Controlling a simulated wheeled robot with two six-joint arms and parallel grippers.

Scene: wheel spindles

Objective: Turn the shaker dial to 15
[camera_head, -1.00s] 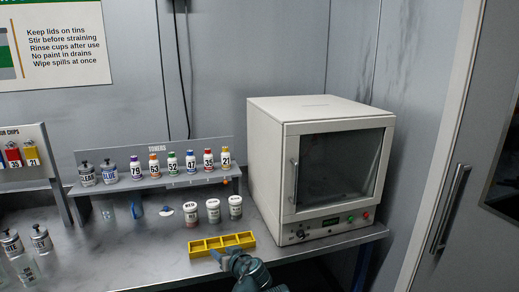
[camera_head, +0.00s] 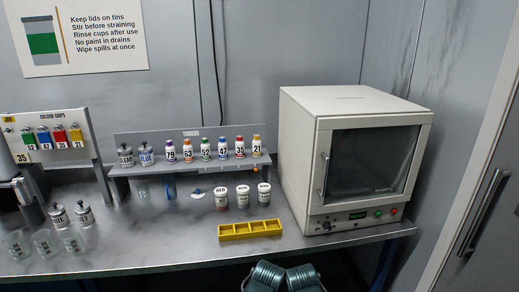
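The shaker looks to be the beige box-shaped machine (camera_head: 300,160) at the right of the bench, with a dark window in its shut door. Its lower front panel holds a small dark dial (camera_head: 327,226) at the left, a small green-lit display (camera_head: 357,215), a green button (camera_head: 378,213) and a red button (camera_head: 393,211). The dial's setting and the display's digits are too small to read. Teal parts of my arms show at the bottom centre, below the bench edge and apart from the machine. No gripper fingers can be made out.
A yellow divided tray (camera_head: 250,238) lies on the bench left of the machine. Lidded cups (camera_head: 243,197) stand behind it, before a shelf (camera_head: 180,168) of numbered toner bottles. Tins and clear cups (camera_head: 43,243) stand at left. The front bench middle is clear.

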